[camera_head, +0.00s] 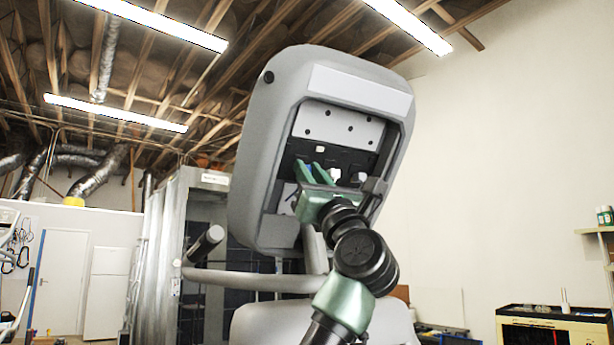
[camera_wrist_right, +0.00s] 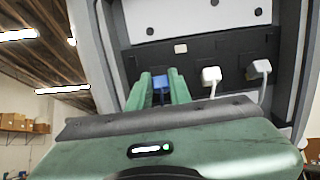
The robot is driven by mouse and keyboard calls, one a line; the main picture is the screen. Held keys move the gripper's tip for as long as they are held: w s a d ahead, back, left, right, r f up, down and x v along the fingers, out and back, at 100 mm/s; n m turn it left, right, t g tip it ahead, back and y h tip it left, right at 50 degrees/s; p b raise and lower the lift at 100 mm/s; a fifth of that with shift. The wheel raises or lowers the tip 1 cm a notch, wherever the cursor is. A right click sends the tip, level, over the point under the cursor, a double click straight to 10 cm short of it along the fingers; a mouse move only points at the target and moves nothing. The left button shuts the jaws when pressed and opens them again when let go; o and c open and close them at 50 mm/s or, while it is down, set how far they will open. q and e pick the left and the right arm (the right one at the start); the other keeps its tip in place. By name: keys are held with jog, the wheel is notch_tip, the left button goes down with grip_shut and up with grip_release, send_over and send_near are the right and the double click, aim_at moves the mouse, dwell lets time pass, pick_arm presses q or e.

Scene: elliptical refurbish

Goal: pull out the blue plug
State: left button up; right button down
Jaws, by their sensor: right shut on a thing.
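The blue plug (camera_wrist_right: 160,82) sits between the two green fingers of my right gripper (camera_wrist_right: 160,92) in the right wrist view, in front of the dark socket panel. My right gripper is shut on it. In the head view, the right gripper (camera_head: 311,172) reaches into the open back of a grey console (camera_head: 256,150), and only a small blue patch of the plug (camera_head: 309,168) shows between the fingers. Whether the plug is still seated in the panel cannot be told. My left gripper is not in view.
Two white plugs (camera_wrist_right: 211,75) (camera_wrist_right: 260,69) with cables sit on the dark panel to the right of the fingers. The console's raised side walls frame the opening. Below it are the machine's grey handlebars (camera_head: 230,281). A yellow cabinet (camera_head: 555,330) stands at lower right.

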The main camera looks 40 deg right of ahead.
jog(key=shift+f, duration=0.1)
jog(key=c, duration=1.3)
grip_release()
jog(key=b+v, duration=0.4)
jog(key=v, duration=0.3)
jog(key=shift+s+a+f, duration=0.15)
jog(key=shift+s+f, duration=0.05)
jog(key=shift+s, duration=0.15)
